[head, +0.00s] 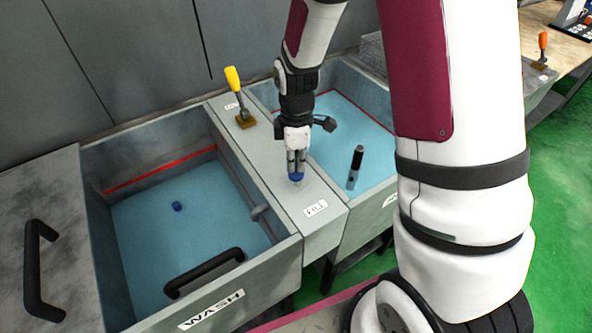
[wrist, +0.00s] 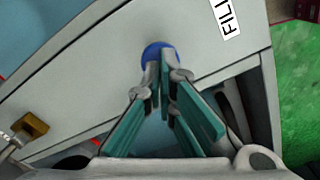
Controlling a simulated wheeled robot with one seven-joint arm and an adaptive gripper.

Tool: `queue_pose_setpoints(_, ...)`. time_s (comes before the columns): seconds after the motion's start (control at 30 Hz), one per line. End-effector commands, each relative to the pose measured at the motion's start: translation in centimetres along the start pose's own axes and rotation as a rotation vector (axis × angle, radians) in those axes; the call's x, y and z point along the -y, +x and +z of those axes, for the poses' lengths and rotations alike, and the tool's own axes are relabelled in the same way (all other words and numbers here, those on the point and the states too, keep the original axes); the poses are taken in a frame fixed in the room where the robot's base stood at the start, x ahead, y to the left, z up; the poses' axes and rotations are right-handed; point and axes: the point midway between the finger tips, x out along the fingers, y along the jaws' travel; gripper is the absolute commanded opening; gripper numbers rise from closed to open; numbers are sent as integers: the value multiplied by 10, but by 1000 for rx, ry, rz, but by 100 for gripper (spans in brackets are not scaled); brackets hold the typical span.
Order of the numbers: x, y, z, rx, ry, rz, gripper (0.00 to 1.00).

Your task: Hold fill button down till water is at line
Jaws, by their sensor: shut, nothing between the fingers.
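The blue fill button (head: 295,177) is on the grey ledge between two tanks, near a FILL label (head: 315,208). My gripper (head: 297,168) is shut and empty, pointing down with its fingertips at the button. In the wrist view the fingertips (wrist: 168,62) overlap the blue button (wrist: 154,50); whether it is pressed in I cannot tell. The left tank, marked WASH (head: 212,309), holds blue water (head: 140,245). Its red line (head: 160,171) runs along the back wall, with the water surface slightly below it.
A yellow-handled lever (head: 235,85) stands on the ledge behind my gripper. The right tank (head: 365,218) also holds blue water, with a dark upright handle (head: 354,165) in it. A small blue object (head: 177,206) is in the left tank. A black handle (head: 205,272) is at its front.

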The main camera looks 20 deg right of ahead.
Motion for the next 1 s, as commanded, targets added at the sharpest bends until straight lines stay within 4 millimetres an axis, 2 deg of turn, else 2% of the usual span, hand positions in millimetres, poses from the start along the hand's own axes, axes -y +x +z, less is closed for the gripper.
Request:
queue_pose_setpoints(0.7, 0, 20, 0, 1, -1, -2, 0)
queue_pose_setpoints(1.0, 0, 19, 0, 1, 0, -1, 0)
